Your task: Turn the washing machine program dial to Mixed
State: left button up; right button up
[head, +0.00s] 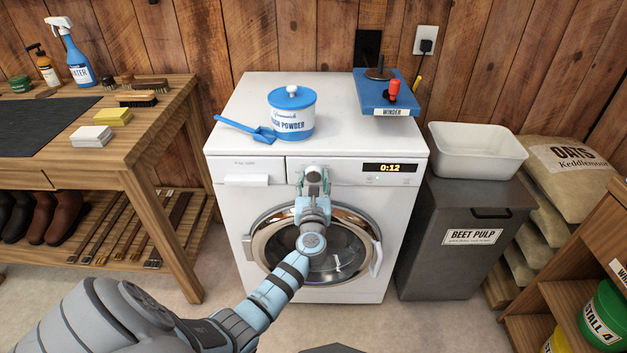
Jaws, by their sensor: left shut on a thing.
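The white washing machine (232,200) stands in the middle, with its round door (258,245) closed below the control panel. My left gripper (313,178) is at the control panel, shut on the program dial, between the drawer and the display. The gripper and wrist hide the dial, so its pointer and the program names cannot be read. The display (390,168) shows 0:12. My right gripper is not in view.
On the machine's top are a wash powder tub (292,125), a blue scoop (248,129) and a blue winder board (386,100). A beet pulp bin (455,265) with a white basin (477,150) stands right. A wooden bench (150,120) stands left.

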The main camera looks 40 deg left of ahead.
pick_arm(q)
jog(key=shift+r+m+p, duration=0.1)
jog(key=shift+m+p, duration=0.65)
jog(key=shift+m, duration=0.35)
jog(key=m+p, duration=0.1)
jog(key=m, duration=0.2)
jog(key=shift+m+p, duration=0.3)
jog(key=shift+p, duration=0.1)
jog(key=m+p, duration=0.1)
jog(key=m, duration=0.2)
jog(key=shift+m+p, duration=0.3)
jog(key=shift+p, duration=0.05)
jog(key=m+p, duration=0.1)
jog(key=m, duration=0.2)
jog(key=shift+m, duration=0.3)
jog(key=m+p, duration=0.2)
jog(key=m, duration=0.4)
jog(key=shift+p, duration=0.35)
jog(key=m+p, duration=0.1)
jog(key=m, duration=0.3)
jog(key=shift+m, duration=1.6)
jog(key=shift+p, duration=0.3)
